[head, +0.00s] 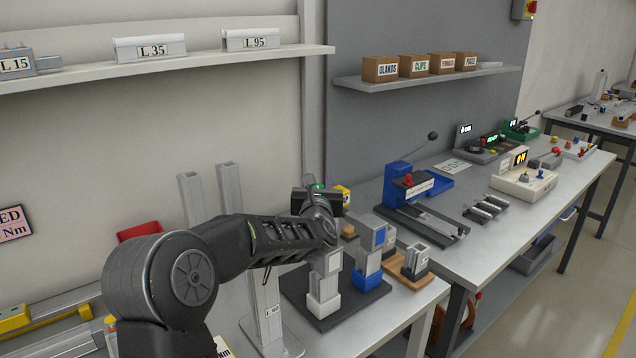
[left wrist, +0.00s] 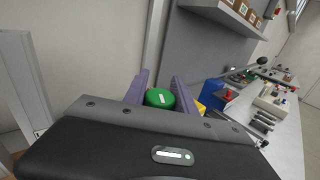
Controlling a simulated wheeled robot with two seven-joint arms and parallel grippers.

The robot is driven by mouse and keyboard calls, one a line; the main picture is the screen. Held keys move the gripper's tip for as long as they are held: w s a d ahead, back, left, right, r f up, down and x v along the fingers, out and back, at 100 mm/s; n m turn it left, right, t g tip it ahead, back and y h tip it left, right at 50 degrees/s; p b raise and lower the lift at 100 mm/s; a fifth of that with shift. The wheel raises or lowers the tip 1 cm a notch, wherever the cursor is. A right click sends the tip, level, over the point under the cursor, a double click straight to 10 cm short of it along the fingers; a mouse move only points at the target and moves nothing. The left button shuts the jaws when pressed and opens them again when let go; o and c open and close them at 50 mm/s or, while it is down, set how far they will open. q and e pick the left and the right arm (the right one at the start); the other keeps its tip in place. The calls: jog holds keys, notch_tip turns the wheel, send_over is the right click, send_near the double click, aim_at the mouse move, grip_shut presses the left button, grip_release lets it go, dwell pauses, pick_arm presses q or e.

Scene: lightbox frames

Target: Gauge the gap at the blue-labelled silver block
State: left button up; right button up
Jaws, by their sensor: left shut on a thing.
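A silver block with a blue label (head: 379,238) stands upright in a blue holder (head: 367,280) on a dark plate (head: 345,315). My left gripper (head: 318,188) is above and behind the blocks, left of the blue-labelled one and apart from it. Its purple fingers (left wrist: 161,92) are shut on a green round-topped piece (left wrist: 160,98) with a small white label. Only a sliver of the green piece (head: 317,186) shows in the head view; its lower end is hidden. The gap at the block cannot be made out. My right gripper is not in view.
A white-labelled silver block (head: 323,283) stands left on the same plate, partly behind my arm. Another block (head: 416,258) stands on a wooden base to the right. A yellow thing (head: 343,194) is just behind my gripper. A blue lever press (head: 398,185) stands on the right bench.

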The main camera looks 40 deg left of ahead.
pick_arm(q)
grip_shut()
dwell(0.9)
